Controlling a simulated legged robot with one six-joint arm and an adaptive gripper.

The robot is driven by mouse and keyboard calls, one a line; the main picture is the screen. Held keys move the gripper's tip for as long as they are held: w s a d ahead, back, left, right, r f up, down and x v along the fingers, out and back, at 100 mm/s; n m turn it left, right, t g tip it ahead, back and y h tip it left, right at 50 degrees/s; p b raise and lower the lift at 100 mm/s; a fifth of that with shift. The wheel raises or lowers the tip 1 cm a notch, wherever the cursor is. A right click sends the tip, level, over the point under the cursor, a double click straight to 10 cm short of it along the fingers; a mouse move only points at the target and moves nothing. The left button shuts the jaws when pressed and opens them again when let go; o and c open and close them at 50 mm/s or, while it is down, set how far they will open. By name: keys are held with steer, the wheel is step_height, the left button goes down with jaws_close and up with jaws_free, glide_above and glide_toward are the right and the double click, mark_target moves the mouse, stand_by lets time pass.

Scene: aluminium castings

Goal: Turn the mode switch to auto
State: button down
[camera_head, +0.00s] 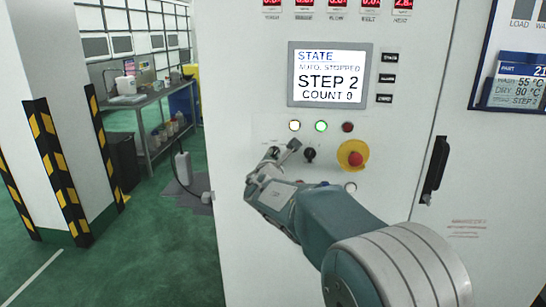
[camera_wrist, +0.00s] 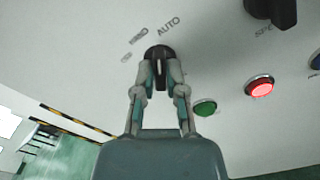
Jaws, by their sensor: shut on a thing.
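The mode switch (camera_wrist: 158,52) is a black round knob on the cabinet's pale panel. In the wrist view my gripper (camera_wrist: 160,68) is shut on it, a fingertip on each side. The printed word AUTO (camera_wrist: 168,27) is just above the knob, with other, blurred marks to its left. In the head view my gripper (camera_head: 279,152) is at the panel's left, largely covering the switch. The screen (camera_head: 331,75) reads STATE, AUTO, STOPPED, STEP 2, COUNT 0. The fingers hide part of the knob, and I cannot tell its exact pointer direction.
A second black knob (camera_head: 310,153) is close to the right of my gripper. Further right is a red emergency button (camera_head: 352,155) on yellow. Green (camera_wrist: 205,107) and red (camera_wrist: 259,86) buttons are near the fingers. A black door handle (camera_head: 435,168) stands out at right.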

steer(key=shift+f+m, duration=0.1)
steer(key=shift+m, duration=0.8)
steer(key=c, duration=0.7)
jaws_free()
steer(key=shift+f, duration=0.1)
steer(key=s, duration=1.2)
steer(key=shift+a, duration=0.3)
